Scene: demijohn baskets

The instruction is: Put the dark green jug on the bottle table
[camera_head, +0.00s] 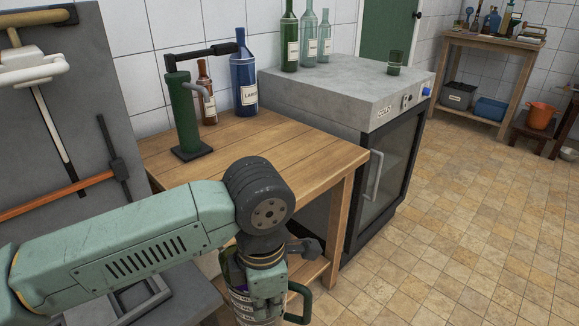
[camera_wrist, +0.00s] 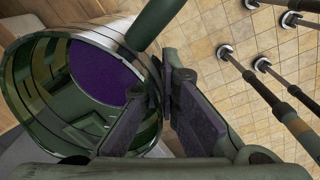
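The dark green jug (camera_wrist: 85,120) fills the left of the wrist view. Its mouth faces the camera, and purple shows inside. In the head view the jug (camera_head: 239,302) is at the bottom, partly behind my arm, with its green handle (camera_head: 303,304) on the right. My gripper (camera_wrist: 168,85) is closed on the jug's wall near the handle; the exact contact is partly hidden. The jug is beside the near wooden table (camera_head: 300,150), below its top. That table holds a blue bottle (camera_head: 243,82) and a brown bottle (camera_head: 205,98). I cannot tell which table is the bottle table.
A green lever device (camera_head: 184,115) stands on the near table. A grey-topped cabinet (camera_head: 340,85) with green and clear bottles adjoins it. Another wooden table (camera_head: 490,42) with several items stands far right. Dark legs (camera_wrist: 255,85) show in the wrist view.

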